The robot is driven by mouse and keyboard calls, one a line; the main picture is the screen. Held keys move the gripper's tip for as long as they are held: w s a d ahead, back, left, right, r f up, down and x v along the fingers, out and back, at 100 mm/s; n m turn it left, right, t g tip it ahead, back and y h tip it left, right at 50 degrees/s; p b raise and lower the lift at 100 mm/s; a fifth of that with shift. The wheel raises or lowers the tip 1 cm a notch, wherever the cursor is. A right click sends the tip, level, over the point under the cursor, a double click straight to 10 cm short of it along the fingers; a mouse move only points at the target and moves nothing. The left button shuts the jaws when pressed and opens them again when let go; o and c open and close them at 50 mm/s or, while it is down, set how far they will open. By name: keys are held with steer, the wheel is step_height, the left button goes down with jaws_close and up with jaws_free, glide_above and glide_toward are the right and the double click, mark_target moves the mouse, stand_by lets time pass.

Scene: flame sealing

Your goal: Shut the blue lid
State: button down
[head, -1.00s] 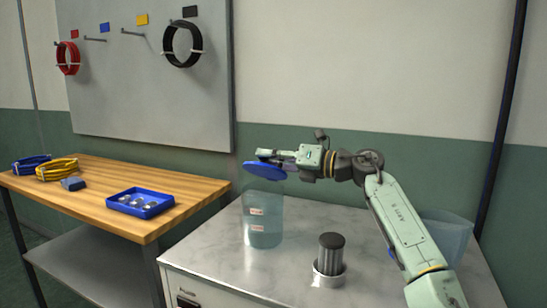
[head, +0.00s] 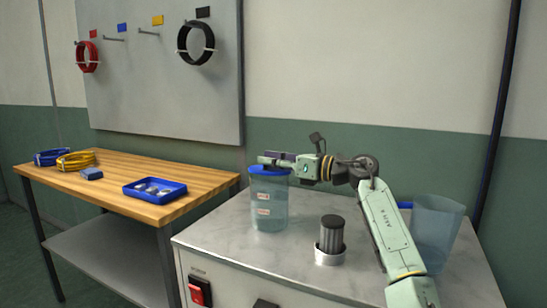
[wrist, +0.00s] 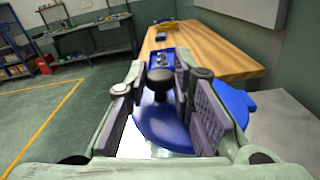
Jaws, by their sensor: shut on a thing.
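The blue lid (head: 268,172) is level at the top of the clear bluish container (head: 269,207) with labels, which stands upright on the grey bench. It covers the container's mouth; I cannot tell whether it is pressed fully down. My gripper (head: 273,160) is directly above the lid. In the wrist view, my gripper (wrist: 160,90) is shut on the dark knob (wrist: 160,79) of the lid (wrist: 165,132). The fingers hide part of the lid, and its contact with the rim is hidden.
A dark ribbed cylinder in a metal cup (head: 331,240) stands in front of my arm. A second clear container (head: 437,232) is at the right. The wooden table (head: 110,180) at left holds a blue tray (head: 155,197) and coils.

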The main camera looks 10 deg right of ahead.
steer(key=shift+s+a+f+n+b, duration=0.15)
steer(key=shift+s+f+n+b, duration=0.1)
steer(key=shift+f+n+b, duration=0.6)
steer(key=shift+n, duration=0.25)
steer(key=c, duration=1.4)
jaws_free()
steer(key=shift+r, duration=0.1)
step_height(320, 180, up, 10)
steer(key=shift+f, duration=0.1)
